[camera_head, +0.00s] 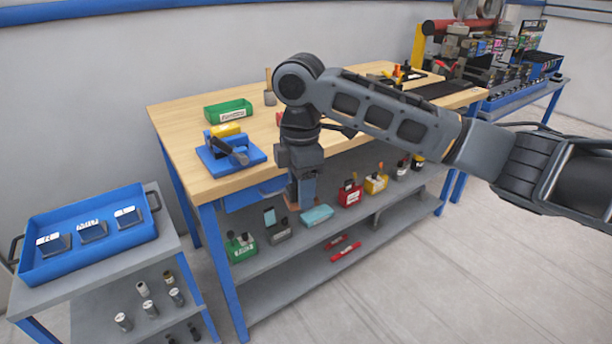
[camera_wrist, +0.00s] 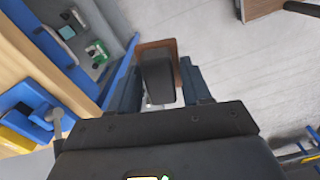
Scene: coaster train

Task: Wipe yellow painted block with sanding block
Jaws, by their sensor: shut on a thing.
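The yellow painted block (camera_head: 226,130) sits at the blue clamp fixture (camera_head: 218,160) on the front left corner of the wooden workbench. Both also show at the left edge of the wrist view, the block (camera_wrist: 14,141) below the fixture (camera_wrist: 28,98). My gripper (camera_head: 303,193) points down in front of the bench's front edge, to the right of the fixture. In the wrist view my gripper (camera_wrist: 160,92) is shut on the sanding block (camera_wrist: 157,76), which has a dark grip and a brown base. The sanding block's underside is hidden.
A green bin (camera_head: 228,111) stands behind the fixture on the workbench (camera_head: 180,125). A low cart with a blue tray (camera_head: 95,255) stands at left. Open floor (camera_head: 400,290) lies in front.

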